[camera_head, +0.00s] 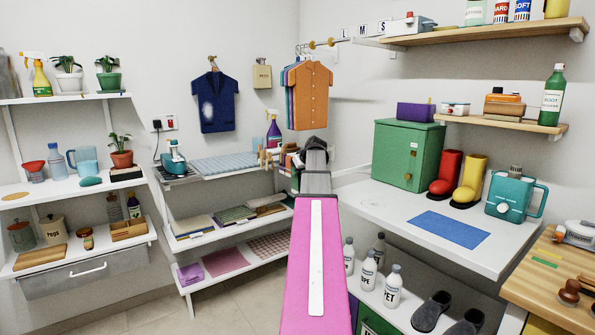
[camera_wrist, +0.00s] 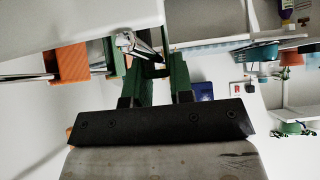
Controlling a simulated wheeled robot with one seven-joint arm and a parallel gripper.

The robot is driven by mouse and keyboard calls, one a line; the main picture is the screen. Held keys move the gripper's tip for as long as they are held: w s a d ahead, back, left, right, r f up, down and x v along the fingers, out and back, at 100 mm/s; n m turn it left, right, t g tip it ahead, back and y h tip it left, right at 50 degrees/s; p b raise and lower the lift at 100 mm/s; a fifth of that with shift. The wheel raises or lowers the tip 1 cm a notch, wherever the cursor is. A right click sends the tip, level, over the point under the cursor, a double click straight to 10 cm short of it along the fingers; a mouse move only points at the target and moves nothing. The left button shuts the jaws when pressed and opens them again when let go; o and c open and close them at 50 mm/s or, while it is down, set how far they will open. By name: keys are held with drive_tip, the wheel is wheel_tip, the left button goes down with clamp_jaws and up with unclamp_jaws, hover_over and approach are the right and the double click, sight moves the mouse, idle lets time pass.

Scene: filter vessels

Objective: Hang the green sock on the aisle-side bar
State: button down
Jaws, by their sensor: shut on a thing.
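My gripper (camera_head: 316,148) is at the far end of my pink arm, in front of the small rack by the back wall. I cannot single out the aisle-side bar; my gripper and arm cover part of that area.
An orange shirt (camera_head: 310,95) hangs with other clothes on a wall rail above my gripper. A purple spray bottle (camera_head: 273,130) stands behind, to the left. The white counter (camera_head: 380,204) at right carries a green cabinet (camera_head: 397,150). Bare floor (camera_head: 215,312) shows at lower left.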

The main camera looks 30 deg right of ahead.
drive_tip(key=c, duration=0.9)
unclamp_jaws()
drive_tip(key=v, duration=1)
drive_tip(key=shift+s+r, duration=0.25)
drive_tip(key=shift+s, duration=0.05)
drive_tip(key=s+a+f+g+y, duration=0.1)
drive_tip(key=a+f+g, duration=0.4)
drive_tip(key=a+f, duration=2.05)
drive_tip(key=s+a+f+g, duration=0.1)
drive_tip(key=s+a+f, duration=0.4)
drive_tip(key=a+f, duration=0.1)
drive_tip(key=s+a+f+g+h, duration=0.1)
drive_tip(key=s+a+f, duration=0.4)
drive_tip(key=a+f, duration=0.2)
drive_tip(key=s+a+f+g, duration=0.2)
drive_tip(key=s+a+f, duration=0.3)
drive_tip(key=a+f, duration=0.1)
drive_tip(key=shift+s+a+f+m+h, duration=0.2)
drive_tip(key=shift+a+m+h, duration=0.1)
drive_tip(key=shift+m, duration=0.1)
